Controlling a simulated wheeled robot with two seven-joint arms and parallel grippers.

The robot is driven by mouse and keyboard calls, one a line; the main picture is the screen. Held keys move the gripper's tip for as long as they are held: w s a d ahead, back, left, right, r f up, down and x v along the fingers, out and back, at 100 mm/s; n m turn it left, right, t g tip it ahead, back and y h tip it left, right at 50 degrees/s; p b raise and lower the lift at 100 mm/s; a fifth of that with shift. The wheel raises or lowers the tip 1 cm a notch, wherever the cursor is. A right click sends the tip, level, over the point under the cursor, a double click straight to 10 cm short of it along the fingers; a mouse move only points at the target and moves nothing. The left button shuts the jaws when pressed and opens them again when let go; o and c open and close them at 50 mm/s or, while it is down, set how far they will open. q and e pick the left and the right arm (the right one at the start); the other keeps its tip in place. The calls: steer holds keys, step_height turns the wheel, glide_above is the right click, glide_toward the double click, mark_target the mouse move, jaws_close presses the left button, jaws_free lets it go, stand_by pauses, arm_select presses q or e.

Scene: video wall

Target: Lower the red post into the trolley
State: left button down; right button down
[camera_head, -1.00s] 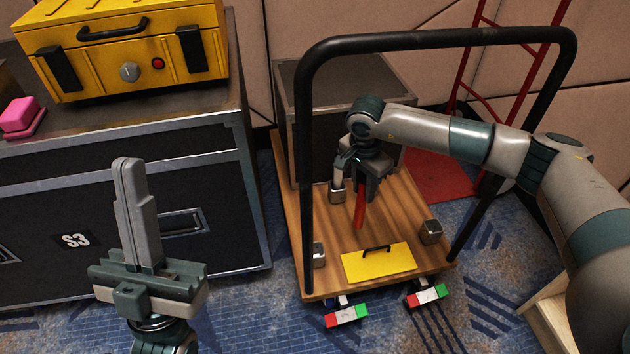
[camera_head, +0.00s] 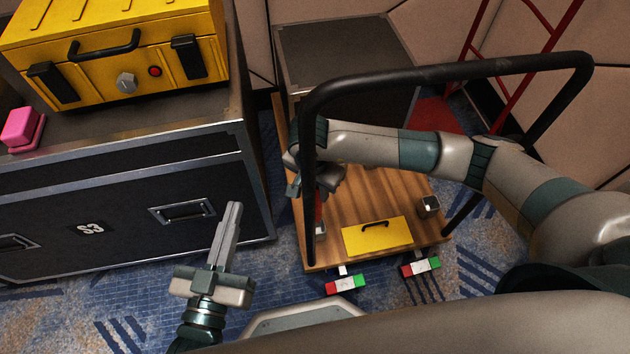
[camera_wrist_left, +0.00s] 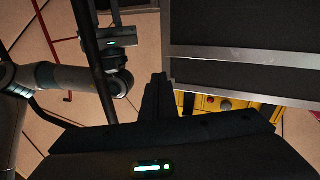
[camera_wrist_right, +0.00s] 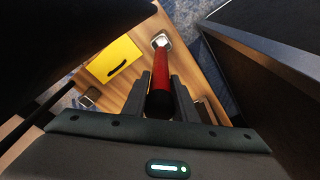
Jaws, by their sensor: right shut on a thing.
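The trolley (camera_head: 385,190) is a wooden deck with a tall black push bar and metal corner sockets. My right gripper (camera_head: 324,190) is over the deck's left side, partly hidden behind the bar's left leg. It is shut on the red post (camera_wrist_right: 161,76); only a sliver of the post (camera_head: 319,208) shows in the head view. In the right wrist view the post's far end lines up with a metal socket (camera_wrist_right: 161,38); whether it is inside I cannot tell. My left gripper (camera_head: 231,222) is shut and empty, left of the trolley.
A black case (camera_head: 130,205) stands at the left with a yellow box (camera_head: 130,50) and a pink block (camera_head: 20,127) on top. A yellow panel (camera_head: 377,236) lies on the deck. A grey box (camera_head: 345,50) is behind. Another socket (camera_head: 428,206) is at the right.

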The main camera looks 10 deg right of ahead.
arm_select(q)
steer(key=shift+r, duration=0.1)
stand_by(0.4)
